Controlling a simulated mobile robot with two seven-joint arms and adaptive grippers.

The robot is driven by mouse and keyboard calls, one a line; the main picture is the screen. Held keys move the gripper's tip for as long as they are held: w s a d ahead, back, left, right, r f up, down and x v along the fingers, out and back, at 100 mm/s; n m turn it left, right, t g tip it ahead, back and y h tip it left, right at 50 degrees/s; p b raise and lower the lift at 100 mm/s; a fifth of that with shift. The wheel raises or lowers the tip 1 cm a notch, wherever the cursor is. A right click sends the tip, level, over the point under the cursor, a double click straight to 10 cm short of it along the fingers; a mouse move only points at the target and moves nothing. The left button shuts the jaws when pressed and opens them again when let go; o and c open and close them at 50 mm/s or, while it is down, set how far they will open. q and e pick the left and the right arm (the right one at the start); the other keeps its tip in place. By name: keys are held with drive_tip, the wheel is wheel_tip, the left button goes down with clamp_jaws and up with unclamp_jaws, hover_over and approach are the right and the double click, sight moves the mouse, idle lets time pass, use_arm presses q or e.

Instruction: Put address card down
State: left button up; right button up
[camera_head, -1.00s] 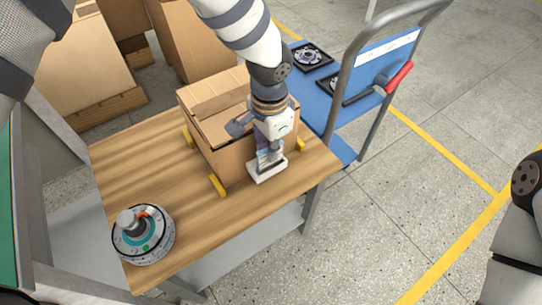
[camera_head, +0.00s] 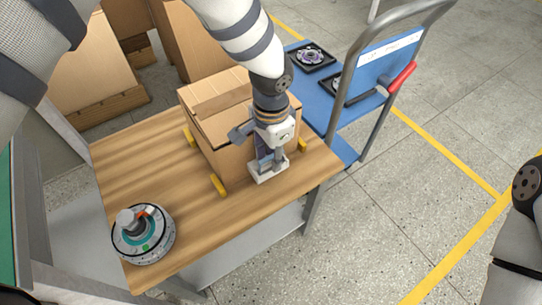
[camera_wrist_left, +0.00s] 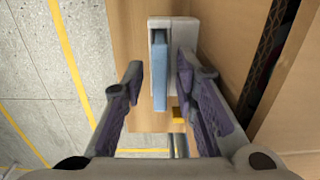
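The address card (camera_wrist_left: 160,70) is a thin blue plate. It stands on edge in a white holder (camera_wrist_left: 186,42) in the left wrist view. The white holder also shows in the head view (camera_head: 272,176), at the front right of the wooden table, beside the cardboard box. My left gripper (camera_wrist_left: 160,72) is open, with its purple-padded fingers on either side of the card and visible gaps between. In the head view, my left gripper (camera_head: 267,160) is low over the holder and hides most of the card. My right gripper is out of view.
A cardboard box (camera_head: 222,130) stands between yellow corner stops (camera_head: 218,186) on the wooden table (camera_head: 130,180). A round hub motor (camera_head: 144,240) sits at the table's front left. A blue cart (camera_head: 345,118) with black trays stands beyond the table's right edge.

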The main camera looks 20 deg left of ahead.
sight(271, 157)
use_arm(q)
wheel_tip(271, 157, up, 11)
drive_tip(key=p, duration=0.1)
drive_tip(key=s+f, duration=0.3)
drive_tip(key=f, duration=0.1)
drive_tip(key=s+f+n+g+h, duration=0.1)
drive_tip(key=s+f, duration=0.3)
drive_tip(key=s+f+n+g, duration=0.1)
drive_tip(key=s+f, duration=0.2)
drive_tip(key=f, duration=0.1)
drive_tip(key=shift+s+a, duration=0.1)
drive_tip(key=shift+s, duration=0.25)
drive_tip(key=s+a+f+n+g, duration=0.15)
drive_tip(key=s+f, duration=0.25)
drive_tip(key=s, duration=0.4)
drive_tip(key=s+a+f+n, duration=0.2)
drive_tip(key=s+f, duration=0.2)
drive_tip(key=s, duration=0.4)
drive_tip(key=s+a+n+y, duration=0.1)
drive_tip(key=s+a+n, duration=0.35)
drive_tip(key=s, duration=0.95)
drive_tip(key=w+a+r+m+t+p, duration=0.1)
drive_tip(key=w+r+m+p, duration=0.1)
drive_tip(key=w+r+p, duration=0.2)
drive_tip(key=shift+w+a+r, duration=0.15)
drive_tip(key=shift+a+r, duration=0.1)
drive_tip(key=shift+r, duration=0.3)
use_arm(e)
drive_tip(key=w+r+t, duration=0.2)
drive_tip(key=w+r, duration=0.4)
